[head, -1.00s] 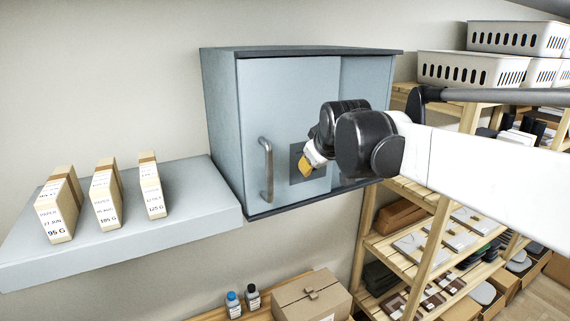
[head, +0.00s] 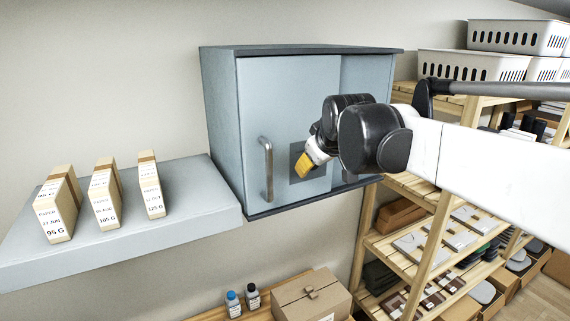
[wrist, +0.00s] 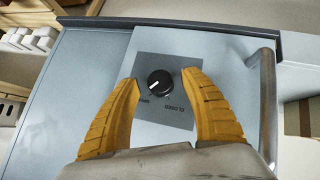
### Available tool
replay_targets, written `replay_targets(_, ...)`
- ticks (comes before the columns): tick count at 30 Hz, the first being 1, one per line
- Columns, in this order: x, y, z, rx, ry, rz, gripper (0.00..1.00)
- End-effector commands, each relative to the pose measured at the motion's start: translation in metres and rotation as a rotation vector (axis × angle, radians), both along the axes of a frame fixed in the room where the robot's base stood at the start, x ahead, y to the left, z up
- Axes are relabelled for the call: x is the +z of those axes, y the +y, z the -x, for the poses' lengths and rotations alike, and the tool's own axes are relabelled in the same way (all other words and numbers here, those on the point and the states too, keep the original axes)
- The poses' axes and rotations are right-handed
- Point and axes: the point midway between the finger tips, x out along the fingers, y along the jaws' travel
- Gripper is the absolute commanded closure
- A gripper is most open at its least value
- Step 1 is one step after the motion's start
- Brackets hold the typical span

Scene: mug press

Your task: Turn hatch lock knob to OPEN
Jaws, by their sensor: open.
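Whether the tips are level with the knob in depth I cannot tell. In the head view my gripper (head: 304,166) is in front of the plate (head: 296,153) and hides the knob. The plate is on the blue-grey cabinet door (head: 285,105), which is closed.
A vertical bar handle (head: 267,168) stands left of the plate. A grey wall shelf (head: 125,240) at left holds three labelled paper blocks (head: 106,196). Below are a cardboard box (head: 311,297) and two small bottles. Wooden shelving with white baskets (head: 470,66) stands at right.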

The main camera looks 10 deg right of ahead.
Motion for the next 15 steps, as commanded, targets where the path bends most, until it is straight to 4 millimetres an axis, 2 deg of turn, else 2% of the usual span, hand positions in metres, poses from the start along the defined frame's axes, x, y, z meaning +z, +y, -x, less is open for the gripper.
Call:
replay_targets(9,0.046,0.001,0.053,0.001,0.000,-0.001,0.46)
replay_targets(15,0.065,0.002,0.073,0.001,0.000,-0.001,0.46)
